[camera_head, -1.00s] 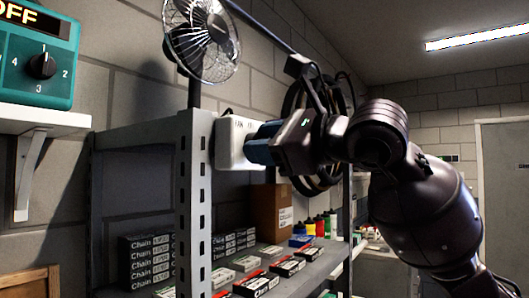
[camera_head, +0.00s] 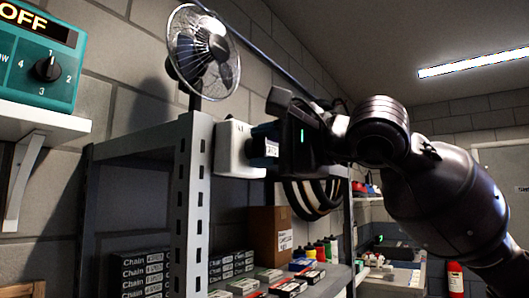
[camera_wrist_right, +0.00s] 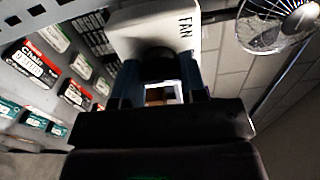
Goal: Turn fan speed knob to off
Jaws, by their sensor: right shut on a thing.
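The white fan control box (camera_head: 232,150), marked FAN in the right wrist view (camera_wrist_right: 150,32), is at the top of the metal shelf's front post. Its dark speed knob (camera_wrist_right: 160,64) shows in the right wrist view between my fingers; its pointer and setting are hidden. My right gripper (camera_head: 262,152) reaches the box from the right and is shut on the knob; it also fills the middle of the right wrist view (camera_wrist_right: 160,82). The fan (camera_head: 203,52) stands above the box, behind a wire guard. My left gripper is not in view.
A teal device (camera_head: 38,55) with an OFF display and numbered dial sits on a white wall shelf (camera_head: 45,122) at left. Chain boxes (camera_head: 142,272), a cardboard carton (camera_head: 268,235) and small bottles stand on the metal shelf (camera_head: 185,215) below my gripper. A wheel hangs behind my gripper.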

